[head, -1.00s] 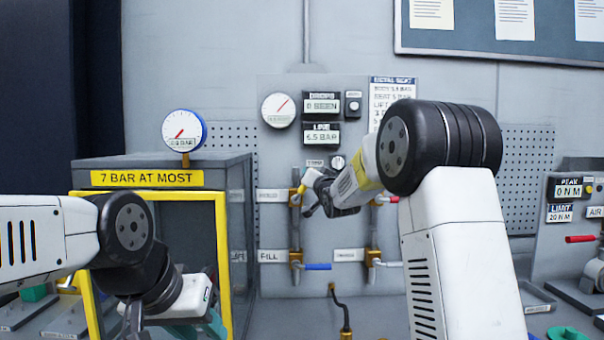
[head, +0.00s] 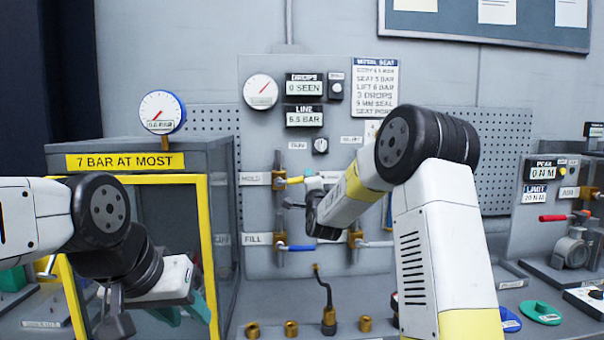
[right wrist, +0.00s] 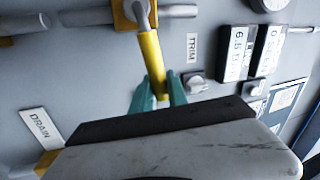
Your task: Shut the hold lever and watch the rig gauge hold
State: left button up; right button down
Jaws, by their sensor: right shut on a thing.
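The hold valve (head: 279,181) sits on the grey panel beside the HOLD label. Its yellow lever (head: 295,180) points right, across the upright pipe. My right gripper (head: 309,190) is at the lever's outer end. In the right wrist view, its teal fingers (right wrist: 160,92) are shut on the yellow lever (right wrist: 151,58). A white gauge with a red needle (head: 260,91) is on the panel; its label is too small to read. My left gripper (head: 187,310) hangs at lower left, teal fingers apart and empty.
The fill valve's blue lever (head: 300,248) points right, below the hold valve. A yellow-framed box (head: 125,162) marked 7 BAR AT MOST carries a blue-rimmed gauge (head: 161,112). Several brass fittings (head: 291,328) stand on the bench below the panel.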

jog(key=shift+f+m+h, duration=0.4)
jog(key=shift+f+m, duration=0.5)
jog(key=shift+m, duration=0.4)
jog(key=shift+f, duration=0.1)
jog(key=c, duration=1.3)
grip_release()
jog(key=v, duration=0.7)
jog(key=shift+s, duration=0.35)
